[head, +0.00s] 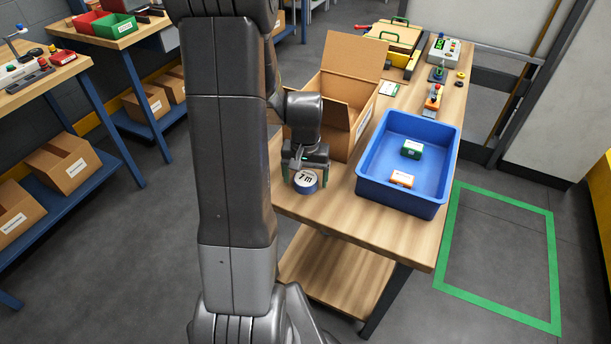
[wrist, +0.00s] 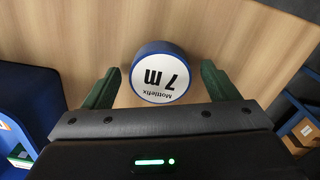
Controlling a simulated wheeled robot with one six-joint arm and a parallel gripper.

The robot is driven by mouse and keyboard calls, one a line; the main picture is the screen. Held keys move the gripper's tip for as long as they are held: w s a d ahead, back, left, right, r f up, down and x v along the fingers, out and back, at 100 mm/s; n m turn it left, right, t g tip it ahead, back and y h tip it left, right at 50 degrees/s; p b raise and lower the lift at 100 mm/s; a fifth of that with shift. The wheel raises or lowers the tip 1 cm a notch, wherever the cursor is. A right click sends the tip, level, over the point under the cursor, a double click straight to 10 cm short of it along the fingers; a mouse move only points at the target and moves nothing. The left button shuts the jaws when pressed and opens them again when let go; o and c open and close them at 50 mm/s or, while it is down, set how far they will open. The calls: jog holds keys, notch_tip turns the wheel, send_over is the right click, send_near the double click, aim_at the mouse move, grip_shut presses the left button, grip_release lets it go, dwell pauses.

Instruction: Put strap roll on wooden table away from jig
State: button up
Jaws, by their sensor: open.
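In the wrist view the strap roll (wrist: 160,78) sits between and slightly beyond the fingertips (wrist: 160,69), with a gap on each side. A wood-topped fixture with green handles (head: 397,35) stands at the table's far end; I cannot tell whether it is the jig.
An open cardboard box (head: 335,110) stands right behind my gripper. A blue tray (head: 376,190) with a green box (head: 411,149) and an orange box (head: 402,179) is to the right. Small devices line the table's far right. Bare tabletop lies in front of the roll.

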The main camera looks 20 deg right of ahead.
aim_at(305, 179)
notch_tip(305, 179, up, 12)
dwell(0.4)
jog(key=shift+r, duration=0.1)
